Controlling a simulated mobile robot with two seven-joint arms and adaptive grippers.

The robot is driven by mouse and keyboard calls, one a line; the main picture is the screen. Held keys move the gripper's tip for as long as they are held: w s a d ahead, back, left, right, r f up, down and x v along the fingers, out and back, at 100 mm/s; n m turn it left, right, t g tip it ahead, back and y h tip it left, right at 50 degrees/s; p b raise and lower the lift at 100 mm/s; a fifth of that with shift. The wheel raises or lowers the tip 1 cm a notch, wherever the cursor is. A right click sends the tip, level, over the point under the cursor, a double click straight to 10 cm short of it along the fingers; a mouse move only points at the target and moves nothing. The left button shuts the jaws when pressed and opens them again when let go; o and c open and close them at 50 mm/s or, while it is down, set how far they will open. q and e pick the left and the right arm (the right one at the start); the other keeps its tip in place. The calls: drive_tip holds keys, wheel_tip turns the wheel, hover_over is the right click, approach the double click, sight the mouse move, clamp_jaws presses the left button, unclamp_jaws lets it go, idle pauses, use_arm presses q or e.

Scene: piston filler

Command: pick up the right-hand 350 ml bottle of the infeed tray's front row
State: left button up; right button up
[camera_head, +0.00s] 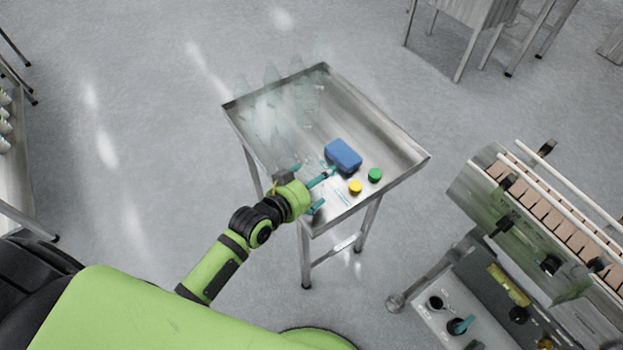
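Several clear, almost see-through bottles (270,112) stand in a cluster at the left and back-left of the steel infeed tray (380,118). Their outlines are faint and overlap, so I cannot clearly separate the rows or single out the right-hand 350 ml bottle of the front row. My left gripper (319,193) is over the tray's near edge, to the right of and nearer than the bottles. Its teal fingers are spread apart with nothing visible between them. My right gripper is not in view.
A blue box (342,156) lies on the tray just beyond my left gripper. A yellow cap (355,186) and a green cap (375,174) lie beside it. A machine with a conveyor (545,210) stands at the right, with open floor between.

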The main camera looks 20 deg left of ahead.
use_arm(q)
drive_tip(key=shift+c, duration=0.4)
drive_tip(key=c, duration=0.9)
